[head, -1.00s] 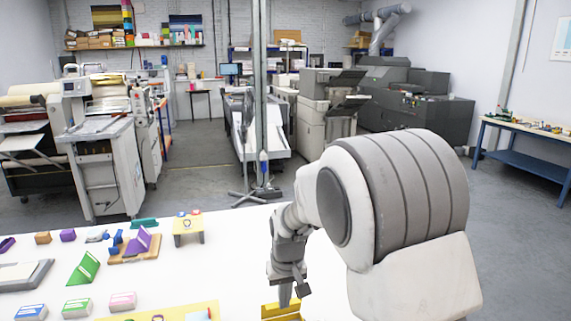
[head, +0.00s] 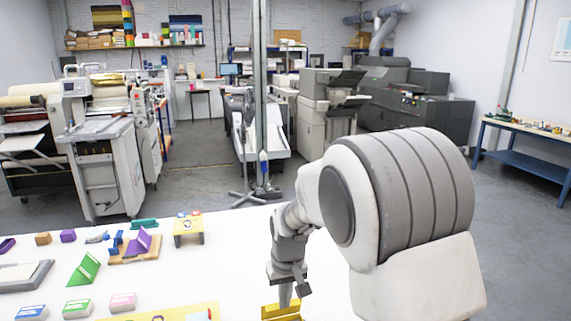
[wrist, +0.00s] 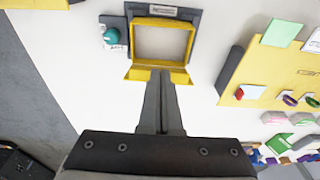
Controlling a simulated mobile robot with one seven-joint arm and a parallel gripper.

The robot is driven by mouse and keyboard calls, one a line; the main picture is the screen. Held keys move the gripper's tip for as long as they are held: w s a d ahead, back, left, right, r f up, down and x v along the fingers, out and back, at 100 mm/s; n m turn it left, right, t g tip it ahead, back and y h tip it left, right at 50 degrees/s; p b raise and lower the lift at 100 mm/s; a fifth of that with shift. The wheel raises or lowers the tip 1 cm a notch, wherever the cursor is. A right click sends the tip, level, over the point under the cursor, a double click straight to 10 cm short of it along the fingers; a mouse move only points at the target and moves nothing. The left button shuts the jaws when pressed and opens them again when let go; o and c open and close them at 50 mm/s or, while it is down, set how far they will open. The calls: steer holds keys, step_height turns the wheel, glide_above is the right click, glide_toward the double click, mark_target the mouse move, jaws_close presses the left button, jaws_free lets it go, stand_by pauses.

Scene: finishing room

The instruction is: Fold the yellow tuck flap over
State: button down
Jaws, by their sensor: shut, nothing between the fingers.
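A yellow open-topped box (wrist: 190,45) with a cream inside sits in a dark grey holder (wrist: 206,12) in the wrist view. The yellow tuck flap (wrist: 178,76) appears along the box's edge nearest my gripper, with slanted ends left and right. My gripper (wrist: 160,74) is shut and empty. Its fingertips overlap the flap's middle in the picture and hide part of it; I cannot tell if they touch. In the head view, part of the yellow carton (head: 283,312) shows at the bottom edge, below my gripper (head: 286,300).
A grey block with a teal knob (wrist: 111,37) stands left of the holder. A yellow board (wrist: 240,72) with small items lies to the right. In the head view, a green wedge (head: 84,270) and several small boxes are on the white table (head: 225,265).

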step_height(320, 180, up, 9)
steer(key=p, duration=0.6)
steer(key=shift+s, duration=0.2)
steer(key=shift+d, duration=0.1)
steer(key=s+d+r+m+t, duration=0.1)
steer(key=s+d+r+t, duration=0.1)
steer(key=s+d+r, duration=0.75)
steer(key=s+d+r+m+t, duration=0.1)
steer(key=s+d+r, duration=0.1)
steer(key=s, duration=0.5)
steer(key=s+d+r+m, duration=0.1)
steer(key=s+d, duration=0.1)
steer(key=s, duration=0.5)
steer(key=shift+s+d+r+t+b, duration=0.25)
steer(key=shift+s+r+t+b, duration=0.15)
steer(key=shift+b, duration=0.05)
